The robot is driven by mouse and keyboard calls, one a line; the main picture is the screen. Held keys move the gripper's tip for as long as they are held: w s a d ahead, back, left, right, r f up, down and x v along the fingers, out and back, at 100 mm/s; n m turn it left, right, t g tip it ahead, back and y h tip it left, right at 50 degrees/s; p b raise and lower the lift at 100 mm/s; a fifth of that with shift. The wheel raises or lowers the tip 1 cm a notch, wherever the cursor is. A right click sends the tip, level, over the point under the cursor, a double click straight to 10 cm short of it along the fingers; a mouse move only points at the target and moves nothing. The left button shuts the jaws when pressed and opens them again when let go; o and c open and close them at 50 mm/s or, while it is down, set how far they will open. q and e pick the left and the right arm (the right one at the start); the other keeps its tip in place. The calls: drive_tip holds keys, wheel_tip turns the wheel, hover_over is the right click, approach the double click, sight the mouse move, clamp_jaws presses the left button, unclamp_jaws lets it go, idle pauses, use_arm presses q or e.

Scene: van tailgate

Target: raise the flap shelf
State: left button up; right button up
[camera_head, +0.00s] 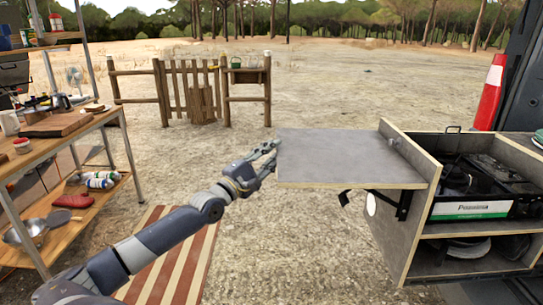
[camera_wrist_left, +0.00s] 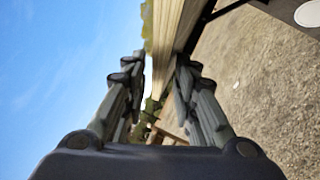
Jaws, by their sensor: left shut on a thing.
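The flap shelf (camera_head: 345,157) is a flat grey panel with pale wooden edges. It sticks out level to the left from the side of the wooden cabinet (camera_head: 410,235) in the head view. A black folding bracket (camera_head: 385,200) shows under it. My left gripper (camera_head: 272,156) is at the shelf's free left edge, shut on it. In the left wrist view the shelf's pale edge (camera_wrist_left: 168,42) runs between the two fingers of the left gripper (camera_wrist_left: 155,68). The exact finger contact is hard to make out. My right gripper is not in view.
The cabinet holds a black stove unit (camera_head: 475,190) at right. A striped mat (camera_head: 175,260) lies on the ground below my arm. Open sandy ground lies beyond the shelf.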

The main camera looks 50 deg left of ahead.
use_arm(q)
drive_tip(key=shift+r, duration=0.4)
drive_tip(key=v, duration=1.2)
drive_tip(key=shift+f, duration=0.35)
